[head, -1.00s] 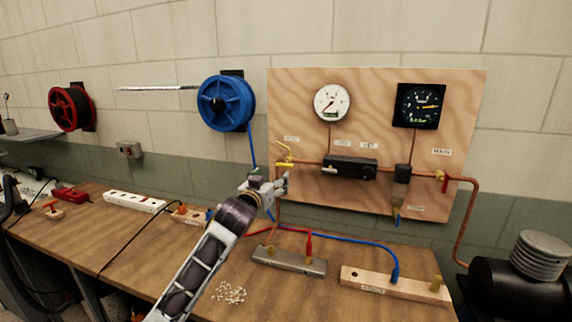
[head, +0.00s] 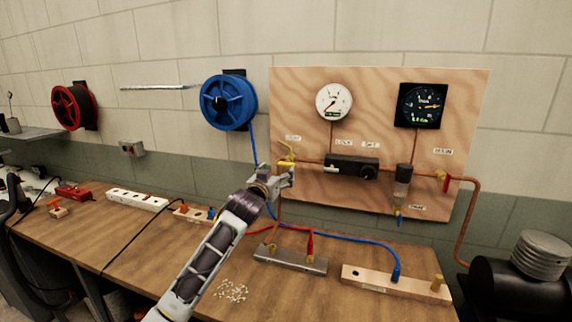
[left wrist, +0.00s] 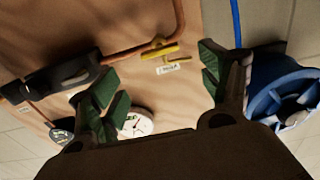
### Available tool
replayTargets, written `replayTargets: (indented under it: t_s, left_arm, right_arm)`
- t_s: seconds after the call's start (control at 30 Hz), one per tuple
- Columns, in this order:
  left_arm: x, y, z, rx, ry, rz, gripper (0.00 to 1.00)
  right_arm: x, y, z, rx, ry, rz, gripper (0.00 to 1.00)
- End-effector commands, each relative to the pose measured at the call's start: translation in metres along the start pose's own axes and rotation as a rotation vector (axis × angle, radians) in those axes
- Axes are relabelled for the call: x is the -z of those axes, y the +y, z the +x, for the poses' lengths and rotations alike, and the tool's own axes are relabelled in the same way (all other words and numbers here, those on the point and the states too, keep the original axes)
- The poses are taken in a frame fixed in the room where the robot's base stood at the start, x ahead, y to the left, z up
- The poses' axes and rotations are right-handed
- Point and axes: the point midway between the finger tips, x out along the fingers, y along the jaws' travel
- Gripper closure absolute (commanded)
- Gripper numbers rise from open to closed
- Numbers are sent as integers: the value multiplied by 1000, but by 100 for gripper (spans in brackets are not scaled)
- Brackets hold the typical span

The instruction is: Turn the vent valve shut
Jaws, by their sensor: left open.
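The vent valve (head: 286,162) is a yellow fitting with a yellow lever at the left end of the copper pipe on the wooden panel. A small label, too blurred to read surely, sits beside it. My left gripper (head: 287,177) is just below and in front of the valve in the head view, partly covering the pipe there. In the left wrist view my left gripper (left wrist: 158,75) is open, its green-padded fingers apart with nothing between them. The valve (left wrist: 158,48) shows beyond the fingertips, between them in the picture. My right gripper is not in view.
The wooden panel (head: 310,88) carries a white gauge (head: 333,101), a black gauge (head: 420,105), a black regulator block (head: 352,168) and a red-handled valve (head: 446,182). A blue reel (head: 228,102) hangs left of it. Blocks with red and blue hoses lie on the bench below.

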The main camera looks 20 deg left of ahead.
Motion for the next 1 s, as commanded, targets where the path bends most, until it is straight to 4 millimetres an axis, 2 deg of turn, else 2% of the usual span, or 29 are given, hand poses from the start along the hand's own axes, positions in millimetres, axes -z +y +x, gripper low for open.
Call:
replayTargets:
  t_s: [0.43, 1.0]
  left_arm:
    - [0, 0, 39, 0, 0, 1, 21]
    - [1, 0, 83, 1, 0, 0, 21]
  right_arm:
    - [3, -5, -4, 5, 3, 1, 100]
    - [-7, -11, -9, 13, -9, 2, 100]
